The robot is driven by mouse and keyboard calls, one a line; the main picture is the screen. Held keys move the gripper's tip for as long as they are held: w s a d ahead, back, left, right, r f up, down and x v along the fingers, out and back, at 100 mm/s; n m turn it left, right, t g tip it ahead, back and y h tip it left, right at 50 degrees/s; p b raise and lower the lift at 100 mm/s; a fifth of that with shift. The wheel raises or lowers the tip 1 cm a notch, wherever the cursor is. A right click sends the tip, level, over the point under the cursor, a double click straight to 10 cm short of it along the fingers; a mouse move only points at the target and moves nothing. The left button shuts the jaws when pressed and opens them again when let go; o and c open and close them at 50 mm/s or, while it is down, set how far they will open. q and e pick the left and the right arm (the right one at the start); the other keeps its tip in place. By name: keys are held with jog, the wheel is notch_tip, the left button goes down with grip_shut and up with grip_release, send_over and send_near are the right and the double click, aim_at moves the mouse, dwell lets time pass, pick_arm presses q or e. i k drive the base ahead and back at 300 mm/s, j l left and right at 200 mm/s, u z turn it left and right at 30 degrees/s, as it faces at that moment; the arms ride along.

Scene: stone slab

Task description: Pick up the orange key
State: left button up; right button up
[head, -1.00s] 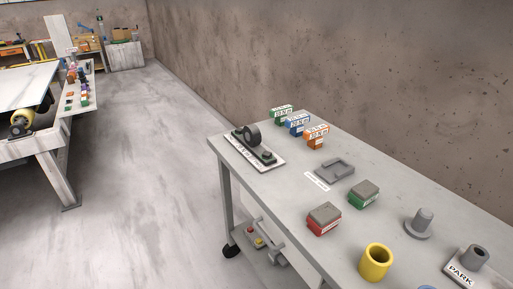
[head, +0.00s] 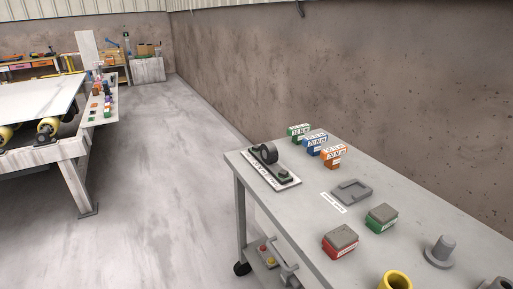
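An orange block with white label faces (head: 334,157) stands near the back edge of the grey table. It is the only orange thing on this table; I cannot tell for sure that it is the key. A blue labelled block (head: 315,145) and a green labelled block (head: 299,132) stand in a row beside it, to its left. Neither of my grippers is in view.
The grey wheeled table (head: 408,215) also bears a dark ring fixture (head: 265,153), a grey tray-like holder (head: 351,191), a red block (head: 340,241), a green block (head: 381,218), a grey peg (head: 441,250) and a yellow cup (head: 396,281). Open floor (head: 160,190) lies left.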

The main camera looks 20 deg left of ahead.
aim_at(331, 158)
jog(key=z, duration=0.45)
jog(key=i+j+z, duration=0.1)
jog(key=j+z, duration=0.15)
jog(key=z, duration=0.15)
jog(key=j+z, duration=0.25)
jog(key=z, duration=0.2)
jog(key=j+z, duration=0.6)
jog(key=z, duration=0.25)
